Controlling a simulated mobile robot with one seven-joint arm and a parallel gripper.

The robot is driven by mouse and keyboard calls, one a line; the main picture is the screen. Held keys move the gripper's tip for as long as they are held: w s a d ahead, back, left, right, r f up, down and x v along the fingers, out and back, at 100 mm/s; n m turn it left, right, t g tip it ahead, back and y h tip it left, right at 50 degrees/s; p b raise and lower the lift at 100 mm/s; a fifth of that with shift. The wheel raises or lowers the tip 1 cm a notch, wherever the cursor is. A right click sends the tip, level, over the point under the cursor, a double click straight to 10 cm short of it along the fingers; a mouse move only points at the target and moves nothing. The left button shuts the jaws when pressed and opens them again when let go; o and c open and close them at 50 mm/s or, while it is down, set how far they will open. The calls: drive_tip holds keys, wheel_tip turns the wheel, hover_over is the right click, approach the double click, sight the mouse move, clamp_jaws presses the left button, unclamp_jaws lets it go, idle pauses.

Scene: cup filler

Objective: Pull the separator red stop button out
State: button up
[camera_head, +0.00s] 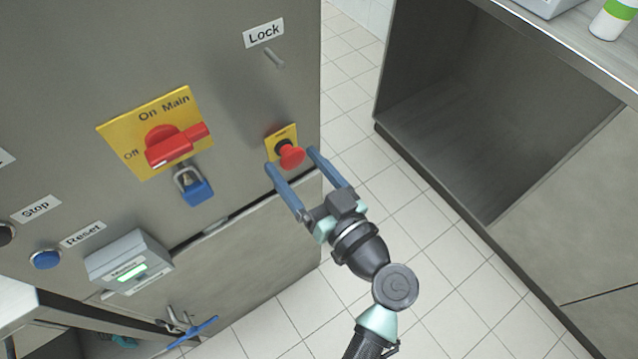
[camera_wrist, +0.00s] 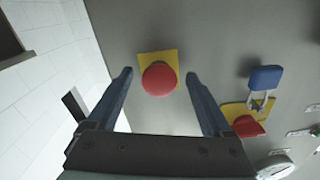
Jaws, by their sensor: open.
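The red stop button (camera_head: 291,156) is a round mushroom head on a small yellow plate (camera_head: 281,137) on the grey cabinet front. In the wrist view the red button (camera_wrist: 159,79) sits between and slightly beyond the two blue fingers. My gripper (camera_head: 291,158) is open, with one finger on either side of the button in the head view. The fingers appear apart from the button. How far the fingertips are from the panel is hard to tell.
Left of the button are a red main switch (camera_head: 170,146) on a yellow plate and a blue padlock (camera_head: 194,187). A lock pin (camera_head: 274,57) is above. A grey monitor box (camera_head: 128,262) sits lower left. An open steel counter (camera_head: 470,110) stands right, across tiled floor.

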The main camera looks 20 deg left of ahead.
drive_tip(key=v, duration=1.2)
drive_tip(key=shift+b, duration=0.4)
drive_tip(key=shift+s+d, duration=0.1)
